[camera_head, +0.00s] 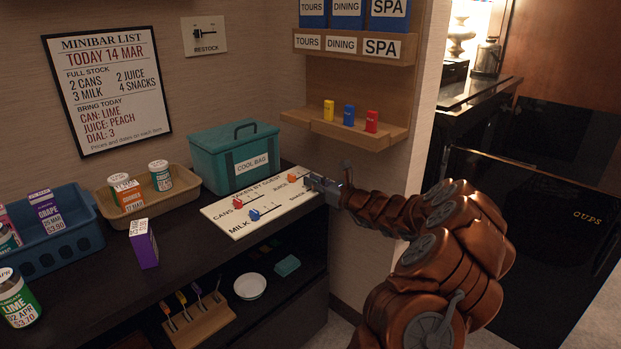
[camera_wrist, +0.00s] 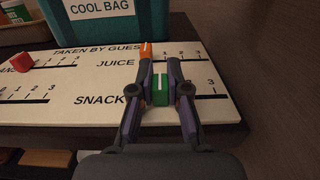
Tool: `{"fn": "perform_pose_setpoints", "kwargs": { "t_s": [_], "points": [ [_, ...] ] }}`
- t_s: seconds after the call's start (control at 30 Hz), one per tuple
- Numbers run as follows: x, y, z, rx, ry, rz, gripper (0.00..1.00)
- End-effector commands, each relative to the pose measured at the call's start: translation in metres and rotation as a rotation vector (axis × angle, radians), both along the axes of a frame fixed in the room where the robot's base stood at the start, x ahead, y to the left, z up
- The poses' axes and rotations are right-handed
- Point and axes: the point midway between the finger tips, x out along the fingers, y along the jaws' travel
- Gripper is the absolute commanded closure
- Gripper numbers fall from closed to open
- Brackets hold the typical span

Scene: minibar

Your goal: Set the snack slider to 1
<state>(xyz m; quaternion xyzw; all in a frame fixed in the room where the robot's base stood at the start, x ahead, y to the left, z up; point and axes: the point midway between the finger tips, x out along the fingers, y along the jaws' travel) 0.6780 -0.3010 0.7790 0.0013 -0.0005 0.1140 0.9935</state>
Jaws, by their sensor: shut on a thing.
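The white slider panel headed "TAKEN BY GUEST" (camera_head: 225,219) lies on the dark counter and also fills much of the wrist view (camera_wrist: 75,110). The snack slider has a green knob (camera_wrist: 160,92) beside the word "SNACK". My gripper (camera_head: 314,183) is over the panel's right end; in the wrist view its fingers (camera_wrist: 160,88) are shut on the green knob, one on each side. The "3" shows at the right end of the snack scale; its lower numerals are hidden by the fingers, so I cannot read the knob's value.
The orange juice knob (camera_wrist: 146,50) is just beyond my fingertips. The red cans knob (camera_head: 237,204) and blue milk knob (camera_head: 254,215) are further left. The teal cool bag (camera_head: 225,163) stands behind the panel. The minibar list (camera_head: 108,90) hangs on the wall; it says 4 snacks.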

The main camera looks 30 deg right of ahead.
Motion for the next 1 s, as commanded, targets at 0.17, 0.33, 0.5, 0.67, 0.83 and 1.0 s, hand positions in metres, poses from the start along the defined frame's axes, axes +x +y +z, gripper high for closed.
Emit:
{"fn": "perform_pose_setpoints", "kwargs": {
  "t_s": [0.17, 0.33, 0.5, 0.67, 0.83, 1.0],
  "points": [
    [0.0012, -0.007, 0.0024, -0.003, 0.0, -0.001, 1.0],
    [0.0011, -0.0073, 0.0003, -0.003, 0.001, 0.0, 1.0],
    [0.001, -0.0074, 0.0001, -0.003, 0.0, 0.0, 1.0],
    [0.0009, -0.0074, -0.0002, -0.003, 0.001, 0.0, 0.68],
    [0.0009, -0.0074, -0.0002, -0.002, 0.001, 0.0, 0.58],
    [0.0008, -0.0074, -0.0003, -0.002, 0.001, -0.001, 0.58]
  ]
}}
